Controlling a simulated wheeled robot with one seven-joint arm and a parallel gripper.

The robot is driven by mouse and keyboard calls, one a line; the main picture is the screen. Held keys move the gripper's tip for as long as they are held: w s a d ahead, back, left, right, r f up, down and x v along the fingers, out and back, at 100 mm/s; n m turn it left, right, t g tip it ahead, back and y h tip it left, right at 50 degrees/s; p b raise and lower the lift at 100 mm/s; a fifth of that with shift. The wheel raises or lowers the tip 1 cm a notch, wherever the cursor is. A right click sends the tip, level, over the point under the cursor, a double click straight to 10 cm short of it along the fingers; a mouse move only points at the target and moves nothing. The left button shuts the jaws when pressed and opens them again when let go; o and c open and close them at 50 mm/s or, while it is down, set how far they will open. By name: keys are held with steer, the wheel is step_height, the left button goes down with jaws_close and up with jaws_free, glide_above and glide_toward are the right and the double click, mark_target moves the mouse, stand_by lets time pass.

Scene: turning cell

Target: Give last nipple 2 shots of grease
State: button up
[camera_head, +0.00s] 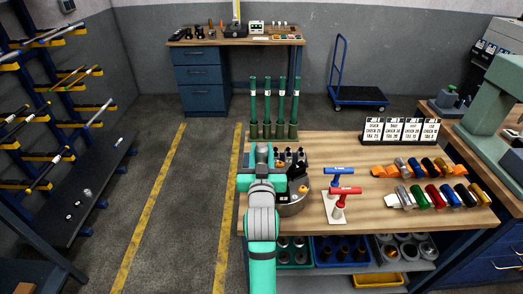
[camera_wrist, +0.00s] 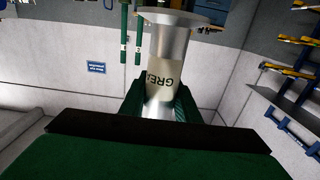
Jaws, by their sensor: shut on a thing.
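A silver cylinder (camera_wrist: 172,60) with a beige label reading "GRE…" fills the middle of the wrist view. It has a wide flange at its upper end. My gripper (camera_wrist: 165,108), with dark green fingers, is shut around the cylinder's lower part. In the head view my arm reaches over the left end of the wooden bench (camera_head: 340,150) and largely hides the gripper and what it holds. No grease nipple can be made out.
Green tubes (camera_head: 268,105) stand upright at the bench's back edge. A rack (camera_head: 55,100) lines the left wall; the floor between is clear.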

steer(key=shift+f, duration=0.4)
stand_by(0.4)
steer(key=shift+r, duration=0.9)
stand_by(0.4)
steer(key=shift+w+f, duration=0.1)
steer(key=shift+f, duration=0.85)
stand_by(0.7)
steer(key=shift+r, duration=1.05)
stand_by(0.4)
